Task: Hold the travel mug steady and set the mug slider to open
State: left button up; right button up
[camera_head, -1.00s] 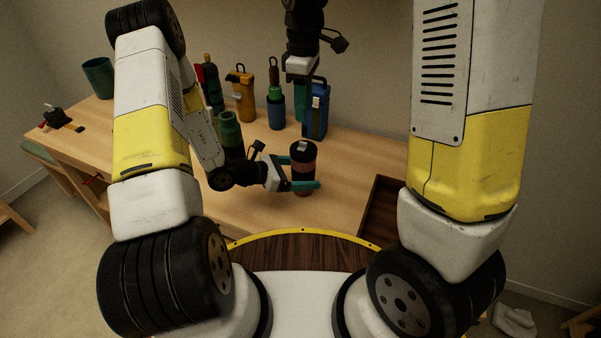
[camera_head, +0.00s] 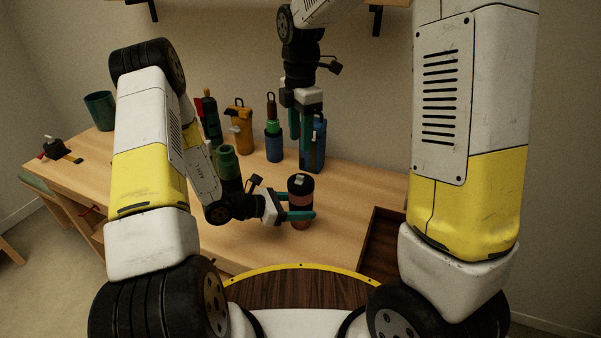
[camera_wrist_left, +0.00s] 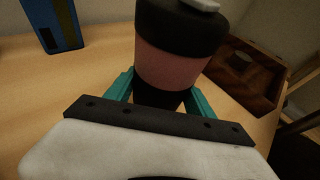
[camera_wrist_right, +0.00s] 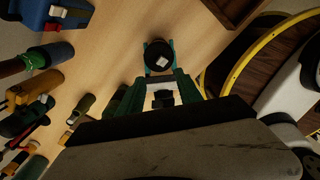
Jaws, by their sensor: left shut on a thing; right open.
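The travel mug (camera_head: 299,201) stands upright near the table's front edge, with a pinkish body and black lid. My left gripper (camera_head: 303,215) is shut on the mug, its teal fingers on either side of the body; the left wrist view shows the mug (camera_wrist_left: 171,66) close between them. The pale mug slider (camera_wrist_right: 161,62) shows on top of the lid in the right wrist view; its setting cannot be told. My right gripper (camera_head: 300,145) is open and empty, pointing down above and behind the mug in the head view.
A green bottle (camera_head: 229,168) stands left of the mug. A dark wooden tray (camera_head: 384,243) lies to the right. Table around the mug is mostly bare.

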aim_at(301, 176)
notch_tip(301, 176, down, 11)
jog(key=n, duration=0.7)
jog(key=shift+n, duration=0.4)
jog(key=shift+r, duration=0.1)
grip_shut()
dwell(1.2)
